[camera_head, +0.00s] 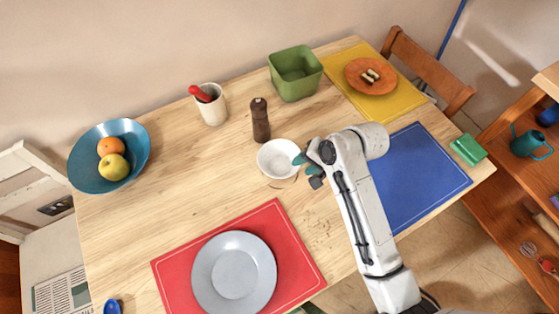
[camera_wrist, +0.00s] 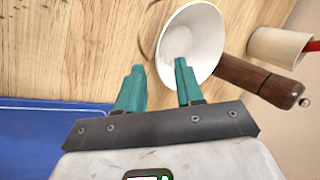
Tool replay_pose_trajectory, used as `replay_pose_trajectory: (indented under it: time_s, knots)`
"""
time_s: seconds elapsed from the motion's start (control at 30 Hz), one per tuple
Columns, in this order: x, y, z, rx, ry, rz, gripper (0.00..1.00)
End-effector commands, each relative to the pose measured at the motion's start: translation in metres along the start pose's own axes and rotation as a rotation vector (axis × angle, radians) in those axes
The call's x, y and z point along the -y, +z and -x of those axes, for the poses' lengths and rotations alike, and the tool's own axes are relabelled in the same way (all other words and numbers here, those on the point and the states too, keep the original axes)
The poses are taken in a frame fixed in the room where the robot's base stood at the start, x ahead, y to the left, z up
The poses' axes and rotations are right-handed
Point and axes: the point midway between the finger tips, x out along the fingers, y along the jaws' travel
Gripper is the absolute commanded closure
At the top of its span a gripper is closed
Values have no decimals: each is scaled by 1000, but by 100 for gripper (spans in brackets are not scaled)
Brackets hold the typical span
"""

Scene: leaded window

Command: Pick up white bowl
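The white bowl (camera_head: 277,157) stands upright on the wooden table, near its middle. My gripper (camera_head: 304,165) is at the bowl's right side in the head view, low over the table. In the wrist view the bowl (camera_wrist: 192,42) lies ahead of the teal fingers (camera_wrist: 157,82). The fingers are spread apart, with nothing clearly held between them. The right fingertip overlaps the bowl's near rim in the picture; I cannot tell whether it touches.
A brown pepper mill (camera_head: 260,120) stands just behind the bowl, with a white cup (camera_head: 211,104) and green container (camera_head: 295,73) farther back. A grey plate (camera_head: 234,272) lies on a red mat in front. A blue mat (camera_head: 425,180) lies right. Table left of the bowl is clear.

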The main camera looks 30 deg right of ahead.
Motion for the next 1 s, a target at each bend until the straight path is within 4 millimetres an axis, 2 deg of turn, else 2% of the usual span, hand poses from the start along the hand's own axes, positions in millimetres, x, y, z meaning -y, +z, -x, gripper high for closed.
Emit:
replay_pose_trajectory:
  time_s: [0.23, 0.57, 0.93, 1.0]
  knots:
    - [1, 0, -35, 2, 2, 1, 63]
    - [1, 0, -41, 0, 1, 2, 63]
    - [1, 0, -41, 1, 1, 1, 99]
    - [1, 0, -41, 1, 1, 1, 100]
